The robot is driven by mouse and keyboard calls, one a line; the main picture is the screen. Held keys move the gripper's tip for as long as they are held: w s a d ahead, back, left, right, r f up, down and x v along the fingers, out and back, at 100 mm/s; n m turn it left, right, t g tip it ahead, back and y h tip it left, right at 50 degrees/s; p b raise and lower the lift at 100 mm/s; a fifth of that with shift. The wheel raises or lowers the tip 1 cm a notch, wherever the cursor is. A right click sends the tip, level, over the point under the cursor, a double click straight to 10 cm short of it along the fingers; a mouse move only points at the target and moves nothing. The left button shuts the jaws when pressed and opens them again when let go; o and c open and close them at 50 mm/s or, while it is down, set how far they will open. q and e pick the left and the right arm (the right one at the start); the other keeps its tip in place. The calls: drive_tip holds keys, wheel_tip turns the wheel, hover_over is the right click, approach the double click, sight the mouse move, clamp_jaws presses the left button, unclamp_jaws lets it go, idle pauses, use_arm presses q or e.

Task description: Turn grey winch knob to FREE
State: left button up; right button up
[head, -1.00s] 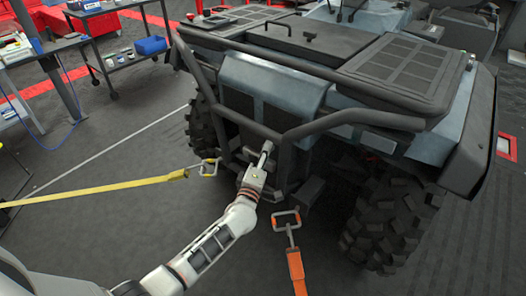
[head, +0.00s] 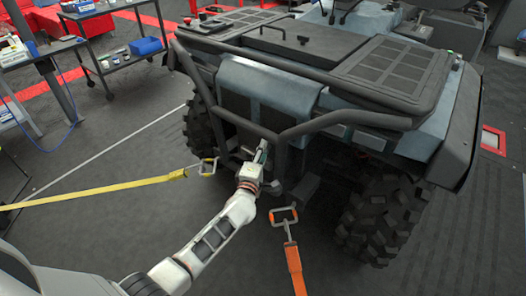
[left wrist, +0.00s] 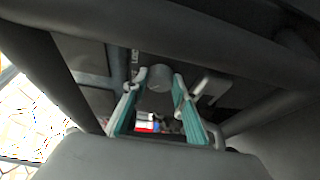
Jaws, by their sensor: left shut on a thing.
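The grey winch knob (left wrist: 160,76) sits inside the vehicle's front bumper frame, between my left fingertips in the left wrist view. My left gripper (left wrist: 160,84) has teal-lined fingers, one on each side of the knob, and is shut on it. Small lettering (left wrist: 134,62) shows beside the knob but is too small to read surely. In the head view my left gripper (head: 262,154) reaches the bumper's centre, and the knob is hidden there by the gripper and bars. My right gripper is not in view.
Dark bumper bars (head: 292,134) surround my left gripper closely. A yellow strap (head: 100,190) with a hook lies to the left, and an orange strap (head: 295,265) with a hook lies to the right. A tool cart (head: 115,45) stands back left.

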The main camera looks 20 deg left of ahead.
use_arm(q)
drive_tip(key=o, duration=1.1)
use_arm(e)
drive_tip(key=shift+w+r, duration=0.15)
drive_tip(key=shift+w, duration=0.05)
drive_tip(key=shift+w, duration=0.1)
use_arm(q)
drive_tip(key=s, duration=1.2)
drive_tip(key=shift+d, duration=0.25)
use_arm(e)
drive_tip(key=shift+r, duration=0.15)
